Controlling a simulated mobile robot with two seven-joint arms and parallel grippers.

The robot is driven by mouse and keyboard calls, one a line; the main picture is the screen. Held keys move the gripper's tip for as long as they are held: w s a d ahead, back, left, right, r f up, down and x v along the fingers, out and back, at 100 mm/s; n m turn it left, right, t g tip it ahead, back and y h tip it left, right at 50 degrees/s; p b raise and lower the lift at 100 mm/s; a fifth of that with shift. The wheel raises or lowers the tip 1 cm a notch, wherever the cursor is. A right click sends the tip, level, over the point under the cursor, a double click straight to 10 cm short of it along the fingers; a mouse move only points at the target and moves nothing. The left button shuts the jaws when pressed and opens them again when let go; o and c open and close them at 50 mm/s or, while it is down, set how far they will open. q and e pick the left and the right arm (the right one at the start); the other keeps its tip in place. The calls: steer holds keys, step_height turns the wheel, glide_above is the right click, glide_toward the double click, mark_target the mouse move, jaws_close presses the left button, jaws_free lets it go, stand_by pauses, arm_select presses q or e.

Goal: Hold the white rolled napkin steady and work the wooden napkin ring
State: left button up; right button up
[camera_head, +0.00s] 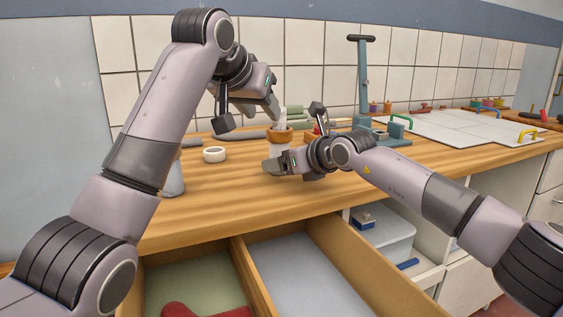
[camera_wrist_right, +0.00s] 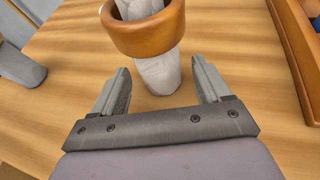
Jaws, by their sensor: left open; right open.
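The white rolled napkin (camera_head: 281,118) stands upright on the wooden counter, with the wooden napkin ring (camera_head: 278,136) around its upper part. In the right wrist view the ring (camera_wrist_right: 148,38) encircles the napkin, whose lower part (camera_wrist_right: 160,76) shows below it. My right gripper (camera_head: 274,164) is open low at the napkin's base. Its fingers (camera_wrist_right: 162,88) stand on either side of the napkin with visible gaps. My left gripper (camera_head: 271,104) is open, just above and beside the napkin's top. Its fingertips partly overlap one another in the head view.
A white ring (camera_head: 214,154) lies on the counter to the left. A grey cylinder (camera_head: 172,180) stands behind my left arm. Open drawers (camera_head: 290,270) lie below the counter's front edge.

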steer(key=shift+x, duration=1)
steer(key=c, duration=1)
steer(key=shift+c, duration=0.2)
